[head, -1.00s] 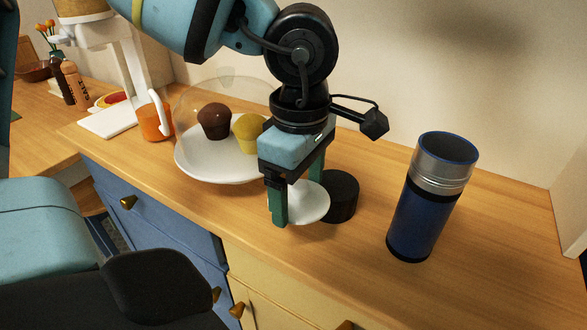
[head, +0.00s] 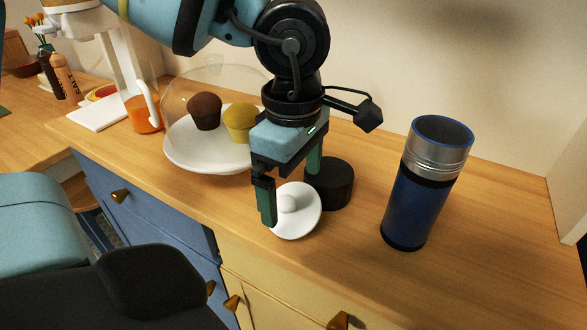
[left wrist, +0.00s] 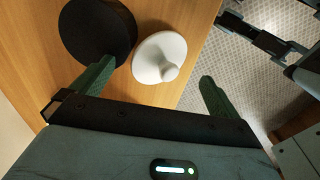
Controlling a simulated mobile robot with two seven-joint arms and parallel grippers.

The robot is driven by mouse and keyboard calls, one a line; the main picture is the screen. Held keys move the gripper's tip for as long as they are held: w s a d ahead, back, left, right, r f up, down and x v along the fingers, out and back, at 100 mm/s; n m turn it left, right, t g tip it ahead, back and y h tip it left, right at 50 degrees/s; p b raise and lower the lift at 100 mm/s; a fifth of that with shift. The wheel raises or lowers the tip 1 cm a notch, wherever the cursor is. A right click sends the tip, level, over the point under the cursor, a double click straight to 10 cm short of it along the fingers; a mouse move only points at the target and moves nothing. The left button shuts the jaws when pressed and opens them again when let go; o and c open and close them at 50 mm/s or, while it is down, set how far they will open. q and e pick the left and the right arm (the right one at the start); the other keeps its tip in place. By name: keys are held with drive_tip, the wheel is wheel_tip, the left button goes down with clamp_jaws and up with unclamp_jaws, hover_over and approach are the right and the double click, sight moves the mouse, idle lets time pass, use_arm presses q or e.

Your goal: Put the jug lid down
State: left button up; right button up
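The jug lid (head: 308,214) is a white disc with a round knob. It lies on the wooden counter near its front edge, knob up. In the left wrist view the lid (left wrist: 150,50) shows ahead of the fingers, beside a black round object. My left gripper (head: 291,185) points down over the lid with its fingers wide apart. In the wrist view both fingertips (left wrist: 157,75) are clear of the lid, and nothing is held. A dark jointed part of mine shows at the wrist view's upper right; its fingers are not clear.
The black cylinder (head: 331,190) stands close behind the lid. A blue flask (head: 415,205) stands to the right. A clear dome covers muffins on a white plate (head: 205,158) at the left. An orange jug (head: 143,118) stands farther left. The counter right of the flask is clear.

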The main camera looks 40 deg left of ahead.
use_arm(q)
drive_tip(key=shift+r+p, duration=0.8)
drive_tip(key=shift+p, duration=0.1)
wheel_tip(320, 180, up, 12)
drive_tip(key=p, duration=0.1)
drive_tip(key=shift+f, duration=0.2)
